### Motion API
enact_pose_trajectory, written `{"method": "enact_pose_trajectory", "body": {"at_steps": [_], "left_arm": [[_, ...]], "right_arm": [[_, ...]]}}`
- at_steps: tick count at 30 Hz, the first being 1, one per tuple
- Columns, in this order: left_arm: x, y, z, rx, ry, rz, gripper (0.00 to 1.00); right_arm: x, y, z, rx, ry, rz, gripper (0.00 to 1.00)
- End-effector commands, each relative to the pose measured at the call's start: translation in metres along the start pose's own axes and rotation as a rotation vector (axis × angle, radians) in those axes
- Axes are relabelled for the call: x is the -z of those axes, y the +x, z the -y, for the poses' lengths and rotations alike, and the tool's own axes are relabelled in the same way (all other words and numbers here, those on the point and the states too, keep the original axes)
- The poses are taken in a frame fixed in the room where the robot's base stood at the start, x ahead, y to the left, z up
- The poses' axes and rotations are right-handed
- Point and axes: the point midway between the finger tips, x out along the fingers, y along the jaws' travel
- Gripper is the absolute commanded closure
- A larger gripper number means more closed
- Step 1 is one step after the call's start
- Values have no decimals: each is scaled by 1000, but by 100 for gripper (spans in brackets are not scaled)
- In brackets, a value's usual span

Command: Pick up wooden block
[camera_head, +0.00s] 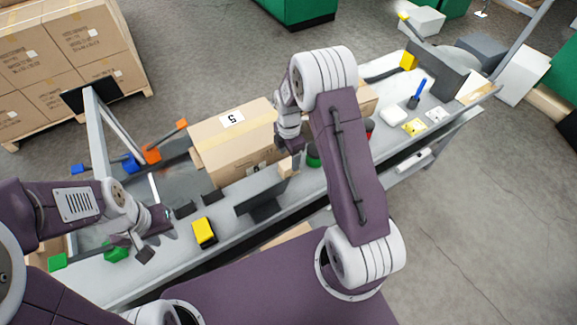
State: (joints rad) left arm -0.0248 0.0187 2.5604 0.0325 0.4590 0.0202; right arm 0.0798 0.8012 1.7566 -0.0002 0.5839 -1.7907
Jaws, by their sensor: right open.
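A small light-brown wooden block (286,168) shows right below my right gripper (289,150), in front of the cardboard box. My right gripper is open and points down close over the block. I cannot tell whether its fingers are around the block, as the hand hides part of that spot. My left gripper (165,232) is over the left part of the bench, with its dark fingertips spread apart and nothing visible between them.
A cardboard box (233,148) stands mid-bench. A dark flat panel on a stand (262,192), a yellow-topped block (204,231) and a green round item (313,156) are near. Orange and blue-handled tools lie left. White and yellow items (414,126) lie right.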

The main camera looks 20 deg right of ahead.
Motion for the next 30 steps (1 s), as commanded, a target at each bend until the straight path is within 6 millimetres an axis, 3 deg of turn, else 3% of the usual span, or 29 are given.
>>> {"method": "enact_pose_trajectory", "body": {"at_steps": [2,9,17,18,25,30], "left_arm": [[0,-1,0,0,0,0,71],[1,-4,0,0,0,0,71],[1,-4,0,0,0,0,71],[1,-4,0,0,0,0,71],[1,-4,0,0,0,0,71],[1,-4,0,0,0,0,71]], "right_arm": [[0,4,1,2,0,0,35],[2,45,4,3,1,-1,35],[2,52,4,0,1,0,35],[2,52,4,0,1,0,37],[2,52,4,0,1,0,100],[2,51,3,-1,1,0,100]]}}
